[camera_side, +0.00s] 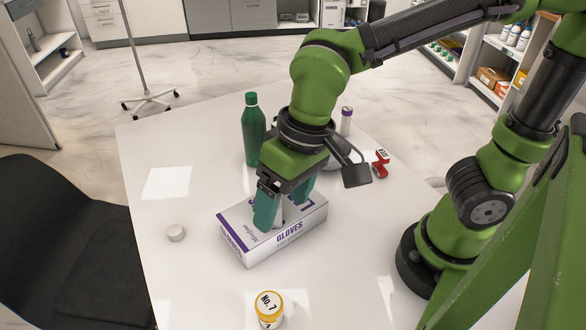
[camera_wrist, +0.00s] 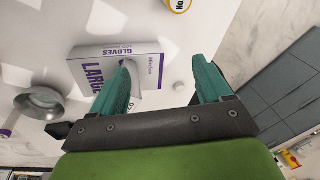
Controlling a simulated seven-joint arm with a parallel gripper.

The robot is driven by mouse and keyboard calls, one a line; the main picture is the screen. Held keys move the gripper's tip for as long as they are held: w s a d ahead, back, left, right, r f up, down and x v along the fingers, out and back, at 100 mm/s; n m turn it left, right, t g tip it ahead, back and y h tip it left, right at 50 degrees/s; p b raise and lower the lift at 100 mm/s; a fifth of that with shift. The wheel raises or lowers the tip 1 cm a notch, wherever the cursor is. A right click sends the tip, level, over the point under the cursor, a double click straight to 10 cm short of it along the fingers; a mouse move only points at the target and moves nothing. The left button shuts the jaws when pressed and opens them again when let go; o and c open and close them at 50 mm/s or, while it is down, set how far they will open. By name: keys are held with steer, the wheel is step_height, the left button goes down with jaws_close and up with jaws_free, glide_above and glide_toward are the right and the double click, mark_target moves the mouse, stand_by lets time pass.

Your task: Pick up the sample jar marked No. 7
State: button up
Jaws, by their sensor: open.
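The sample jar marked No. 7 (camera_side: 268,308) stands near the front edge of the white table, with a yellow rim and a white top label reading "No. 7". It also shows, cut off, at the top edge of the wrist view (camera_wrist: 179,4). My gripper (camera_side: 284,206) is open, its two teal fingers apart, pointing down over the glove box and away from the jar. In the wrist view, the gap between the fingertips (camera_wrist: 162,66) holds no jar. I cannot tell how high the fingers are above the box.
The white and purple glove box (camera_side: 285,240) lies between my gripper and the jar. A green bottle (camera_side: 253,134), a purple-capped tube (camera_side: 346,121), a red labelled object (camera_side: 381,163) and a metal bowl (camera_wrist: 40,103) are farther back. A small white cap (camera_side: 175,233) lies left.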

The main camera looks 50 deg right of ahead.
steer(key=m+g+h, duration=0.1)
steer(key=m+h, duration=0.1)
glide_above(268, 303)
step_height(268, 303, down, 2)
steer(key=f+m, duration=0.1)
steer(key=f, duration=0.4)
steer(key=f+m, duration=0.1)
steer(key=f, duration=0.4)
steer(key=shift+s+d+f, duration=0.1)
steer(key=shift+s+f, duration=0.1)
steer(key=shift+f, duration=0.2)
steer(key=shift+w+f, duration=0.2)
steer(key=shift+f, duration=2.65)
steer(key=c, duration=1.1)
